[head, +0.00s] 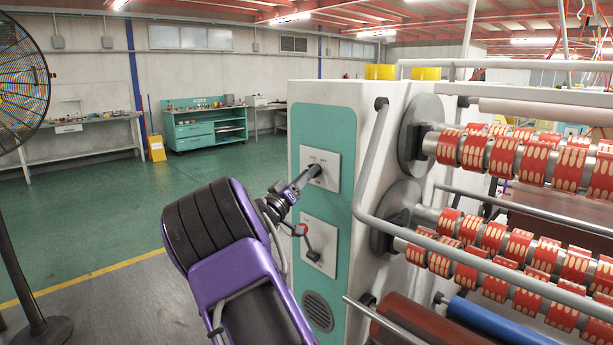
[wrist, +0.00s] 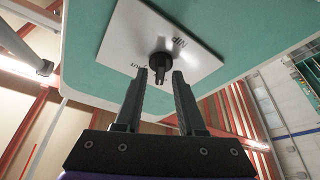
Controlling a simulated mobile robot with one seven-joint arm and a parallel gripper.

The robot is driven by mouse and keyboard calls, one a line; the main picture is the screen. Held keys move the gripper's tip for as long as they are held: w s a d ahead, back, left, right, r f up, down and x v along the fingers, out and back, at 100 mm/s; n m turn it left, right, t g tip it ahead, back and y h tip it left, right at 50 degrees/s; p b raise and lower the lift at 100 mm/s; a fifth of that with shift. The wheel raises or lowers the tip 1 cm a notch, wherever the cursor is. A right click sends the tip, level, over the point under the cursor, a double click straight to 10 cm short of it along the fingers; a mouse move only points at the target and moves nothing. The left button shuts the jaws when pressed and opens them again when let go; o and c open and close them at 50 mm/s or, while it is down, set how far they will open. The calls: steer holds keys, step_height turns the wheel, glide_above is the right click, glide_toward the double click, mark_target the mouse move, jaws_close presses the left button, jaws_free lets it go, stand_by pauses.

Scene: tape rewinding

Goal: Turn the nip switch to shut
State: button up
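The nip switch (wrist: 163,70) is a black knob on a white plate (wrist: 150,35) marked "Nip"; a second word beside the knob is partly covered by a finger. In the wrist view its narrow handle points toward my gripper (wrist: 160,78). The two dark fingers are apart, one on each side of the knob's line, with their tips close to it; I cannot tell whether they touch it.
Below is another white plate (head: 318,262) with a red-tipped lever (head: 300,229), close to my arm. A grey guard rail (head: 367,175) and rollers with red-and-cream tape (head: 500,155) lie to the right. A fan (head: 20,80) stands at left. Open green floor lies behind.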

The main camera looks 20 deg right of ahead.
jaws_close()
steer(key=shift+f+m+b, duration=0.15)
steer(key=shift+m+b, duration=0.3)
steer(key=shift+m, duration=0.05)
steer(key=shift+w+a+m+g+h+b, duration=0.1)
steer(key=shift+m+g+h+b, duration=0.45)
steer(key=shift+m+g+b, duration=1.45)
steer(key=shift+w+d+m+g+h+b, duration=0.15)
steer(key=shift+m+g+h, duration=0.55)
steer(key=shift+m, duration=2.75)
steer(key=shift+a+m+g+h+b, duration=0.15)
steer(key=shift+m+g+h+b, duration=0.2)
steer(key=shift+m+g+b, duration=1.7)
steer(key=shift+m+t+p, duration=0.45)
steer(key=shift+m+p, duration=0.45)
steer(key=shift+p, duration=0.1)
steer(key=shift+o, duration=0.9)
jaws_free()
